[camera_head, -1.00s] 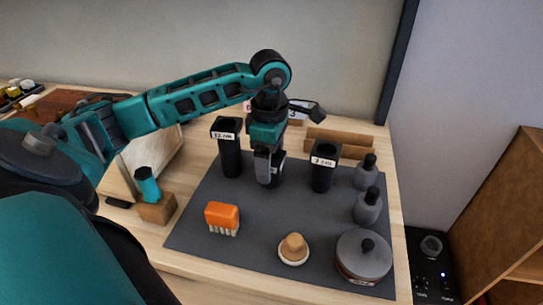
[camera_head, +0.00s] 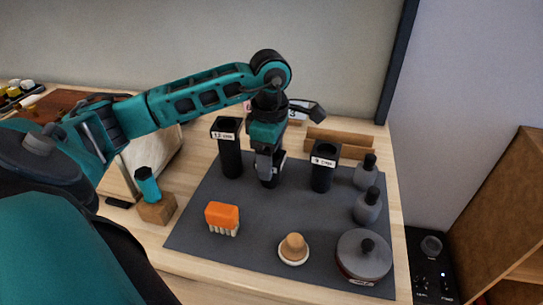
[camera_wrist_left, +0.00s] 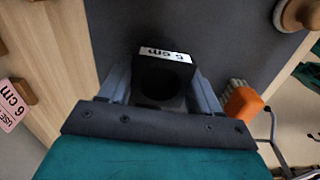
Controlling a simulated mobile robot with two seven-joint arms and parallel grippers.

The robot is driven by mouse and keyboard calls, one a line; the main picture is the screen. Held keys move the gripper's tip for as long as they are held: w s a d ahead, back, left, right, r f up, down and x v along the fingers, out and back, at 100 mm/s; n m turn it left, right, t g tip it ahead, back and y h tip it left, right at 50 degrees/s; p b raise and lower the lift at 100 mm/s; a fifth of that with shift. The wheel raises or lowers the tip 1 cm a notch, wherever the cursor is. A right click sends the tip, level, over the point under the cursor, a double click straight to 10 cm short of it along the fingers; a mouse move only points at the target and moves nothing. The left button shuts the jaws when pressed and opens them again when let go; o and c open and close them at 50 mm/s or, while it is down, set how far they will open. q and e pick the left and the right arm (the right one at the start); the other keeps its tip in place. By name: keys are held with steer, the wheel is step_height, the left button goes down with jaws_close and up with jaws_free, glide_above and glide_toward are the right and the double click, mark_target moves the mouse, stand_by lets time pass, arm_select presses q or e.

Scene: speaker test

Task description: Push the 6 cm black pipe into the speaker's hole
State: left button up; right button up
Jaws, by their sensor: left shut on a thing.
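The 6 cm black pipe (camera_head: 278,172) stands upright on the dark mat, between two taller black pipes. In the head view it is mostly hidden behind my left gripper (camera_head: 267,168). The left wrist view shows the pipe's square black body with its round opening and white "6 cm" label (camera_wrist_left: 165,54). My left gripper (camera_wrist_left: 160,88) points down and is shut on the pipe, one finger on each side. A pale box (camera_head: 163,160), partly behind my left arm, may be the speaker. I see no hole in it. My right gripper is not in view.
The 12 cm pipe (camera_head: 230,157) and the 9 cm pipe (camera_head: 323,172) stand close on either side.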

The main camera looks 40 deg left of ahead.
arm_select(q)
steer(key=shift+r+p, duration=1.8)
steer(key=shift+r, duration=0.75)
steer(key=shift+f, duration=0.1)
